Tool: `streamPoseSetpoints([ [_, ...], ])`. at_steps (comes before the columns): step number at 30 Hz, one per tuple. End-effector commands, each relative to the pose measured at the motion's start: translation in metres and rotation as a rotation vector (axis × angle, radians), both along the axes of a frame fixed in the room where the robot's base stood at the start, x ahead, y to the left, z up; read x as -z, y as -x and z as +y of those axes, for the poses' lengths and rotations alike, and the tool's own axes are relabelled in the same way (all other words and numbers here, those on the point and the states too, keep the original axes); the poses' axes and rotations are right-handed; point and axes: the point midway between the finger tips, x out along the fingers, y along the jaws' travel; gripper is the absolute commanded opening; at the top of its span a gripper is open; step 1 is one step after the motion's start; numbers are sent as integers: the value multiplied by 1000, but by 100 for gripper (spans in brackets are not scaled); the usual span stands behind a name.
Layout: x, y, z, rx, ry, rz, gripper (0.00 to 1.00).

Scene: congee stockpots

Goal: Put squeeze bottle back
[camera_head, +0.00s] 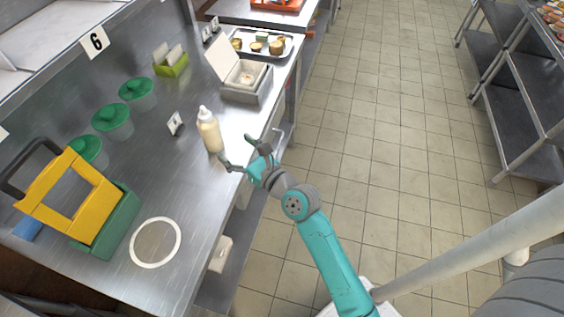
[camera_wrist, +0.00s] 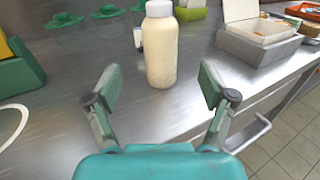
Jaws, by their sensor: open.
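The squeeze bottle (camera_head: 209,132), filled with something pale cream, stands upright on the steel counter (camera_head: 187,196). A white ring (camera_head: 155,243) is marked on the counter near the front.
A yellow and green caddy (camera_head: 110,222) stands at the left. Several green-lidded containers (camera_head: 112,118) line the back. A small number stand (camera_head: 176,123) is just left of the bottle. A grey box (camera_head: 247,86) with an open white container lies beyond it. The aisle floor (camera_head: 370,130) is clear.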

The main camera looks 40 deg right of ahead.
Motion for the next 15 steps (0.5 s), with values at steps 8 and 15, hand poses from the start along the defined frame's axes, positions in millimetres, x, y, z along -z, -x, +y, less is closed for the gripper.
streamPoseSetpoints([
  [8,7,9,1,8,49,3,83],
  [15,52,78,4,54,492,25,83],
])
